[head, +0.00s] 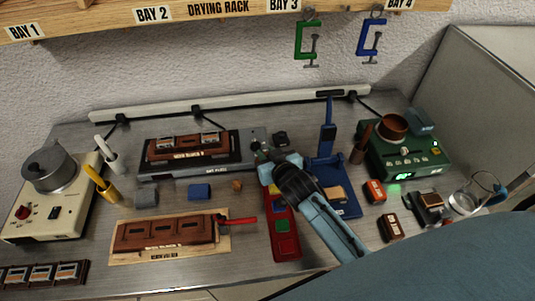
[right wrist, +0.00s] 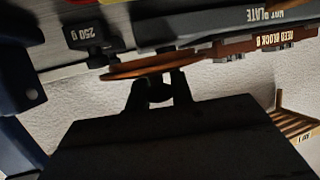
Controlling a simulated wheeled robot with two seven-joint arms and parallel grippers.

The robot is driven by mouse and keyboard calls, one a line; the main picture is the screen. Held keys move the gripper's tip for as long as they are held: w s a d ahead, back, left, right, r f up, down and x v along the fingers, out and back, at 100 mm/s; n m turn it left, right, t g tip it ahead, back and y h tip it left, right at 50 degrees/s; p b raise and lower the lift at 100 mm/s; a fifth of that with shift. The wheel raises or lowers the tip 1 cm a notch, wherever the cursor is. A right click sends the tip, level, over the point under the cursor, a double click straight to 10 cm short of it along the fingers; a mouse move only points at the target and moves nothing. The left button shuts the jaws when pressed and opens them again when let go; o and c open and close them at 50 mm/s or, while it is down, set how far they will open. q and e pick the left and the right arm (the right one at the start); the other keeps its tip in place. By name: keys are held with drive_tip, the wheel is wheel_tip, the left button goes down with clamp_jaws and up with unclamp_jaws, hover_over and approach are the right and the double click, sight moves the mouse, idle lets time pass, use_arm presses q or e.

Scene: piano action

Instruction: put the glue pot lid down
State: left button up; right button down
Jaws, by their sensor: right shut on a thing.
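My right gripper (head: 266,158) is above the bench by the right end of the hot plate (head: 195,170). In the right wrist view its fingers (right wrist: 160,84) are shut on the glue pot lid (right wrist: 150,63), a thin copper-brown disc seen nearly edge-on. In the head view the lid is mostly hidden by the gripper. The copper-brown glue pot (head: 393,127) stands uncovered on the green heater unit (head: 405,155) at the right. A dark 250 g weight (right wrist: 88,35) appears close to the lid in the right wrist view. My left gripper is out of view.
A reed block (head: 187,147) sits on the hot plate; another (head: 165,235) lies on a wooden board at the front. A red tray (head: 283,225) lies below my right arm, and a blue press (head: 328,165) stands right of it. Small blocks (head: 199,191) lie left of the gripper.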

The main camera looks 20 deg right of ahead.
drive_tip(key=shift+f+b, duration=0.3)
drive_tip(key=shift+f, duration=0.2)
drive_tip(key=shift+f, duration=0.1)
drive_tip(key=c, duration=1.2)
unclamp_jaws()
drive_tip(key=shift+c, duration=0.2)
drive_tip(key=shift+r, duration=0.25)
drive_tip(key=shift+r+p, duration=0.5)
drive_tip(key=shift+r, duration=0.05)
drive_tip(key=v, duration=1.2)
